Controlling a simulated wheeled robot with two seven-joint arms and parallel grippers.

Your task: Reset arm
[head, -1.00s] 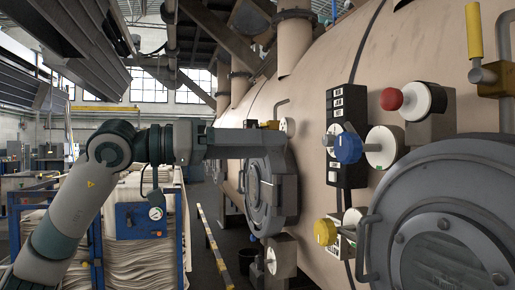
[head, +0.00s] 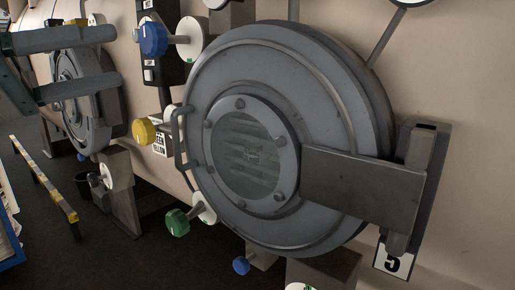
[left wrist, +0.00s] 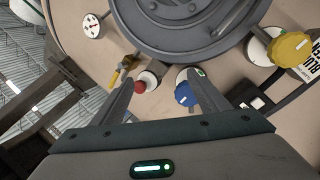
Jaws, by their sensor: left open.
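My left gripper (head: 116,58) reaches in from the left edge of the head view, its two fingers apart with nothing between them. It hangs in front of the machine's side, partly covering a farther round door (head: 84,112). In the left wrist view the open fingers (left wrist: 162,84) point toward the tan machine wall, with a red knob (left wrist: 146,82) and a blue knob (left wrist: 185,94) showing between them beyond the tips. I cannot tell how far off these are. Most of my left arm is outside the head view. My right gripper is not in view.
A large grey round door (head: 330,110) with a window, side handle (head: 181,138) and hinge bracket (head: 360,187) fills the middle. Blue (head: 152,38), yellow (head: 144,131) and green (head: 177,222) knobs stick out left of it. A yellow-black striped bar (head: 46,188) stands over dark floor.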

